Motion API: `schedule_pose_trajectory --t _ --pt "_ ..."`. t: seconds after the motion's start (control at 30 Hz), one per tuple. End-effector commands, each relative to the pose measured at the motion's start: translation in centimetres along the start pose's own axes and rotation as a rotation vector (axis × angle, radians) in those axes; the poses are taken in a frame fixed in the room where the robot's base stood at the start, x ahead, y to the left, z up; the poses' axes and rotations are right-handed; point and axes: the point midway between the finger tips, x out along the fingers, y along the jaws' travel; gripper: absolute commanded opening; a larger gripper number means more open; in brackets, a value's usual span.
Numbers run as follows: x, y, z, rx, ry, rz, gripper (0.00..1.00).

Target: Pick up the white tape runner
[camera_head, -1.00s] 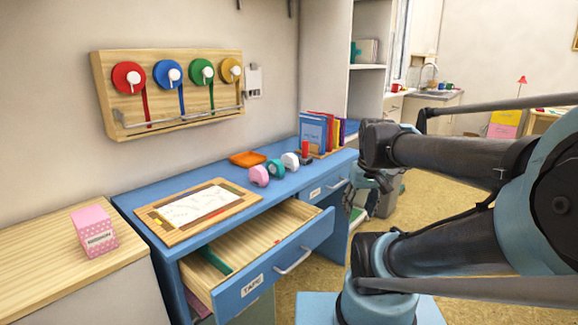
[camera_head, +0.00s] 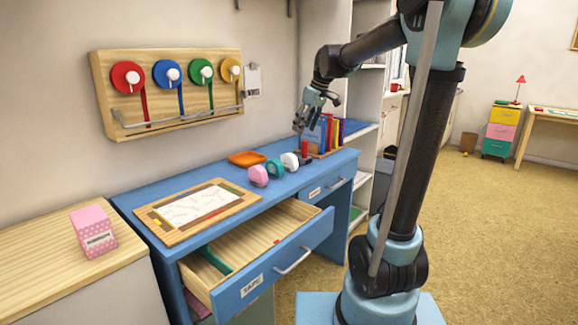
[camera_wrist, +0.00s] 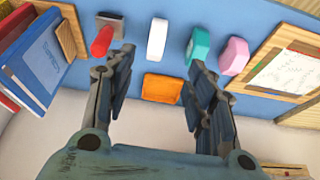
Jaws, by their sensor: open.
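The white tape runner (camera_head: 290,161) stands on the blue desk (camera_head: 147,198), to the right of a teal and a pink one. In the wrist view the white tape runner (camera_wrist: 157,40) lies ahead of my gripper, roughly between the lines of its two fingers. My gripper (camera_head: 299,126) is open and empty, above the back right part of the desk. In the wrist view the open fingers of my gripper (camera_wrist: 160,72) are spread wide, apart from the runner.
A red cylinder (camera_wrist: 103,41) on a dark base is left of the white runner; teal (camera_wrist: 200,45) and pink (camera_wrist: 233,57) runners are right. An orange tray (camera_wrist: 162,88) lies nearby. Books (camera_head: 318,132) stand at the desk's right. The TAPE drawer (camera_head: 270,270) is open.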

Motion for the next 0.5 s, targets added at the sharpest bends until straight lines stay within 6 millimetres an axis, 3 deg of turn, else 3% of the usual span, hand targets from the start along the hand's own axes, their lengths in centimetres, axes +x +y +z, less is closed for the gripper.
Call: schedule_pose_trajectory --t 0.1,0.23,0.5 --pt "0.3 0.4 -1.6 -0.029 0.008 -0.006 0.5" --pt "1.1 0.5 -2.1 -0.038 0.01 -0.009 0.5" --pt "5.6 0.4 -2.1 -0.038 0.011 -0.009 0.5"
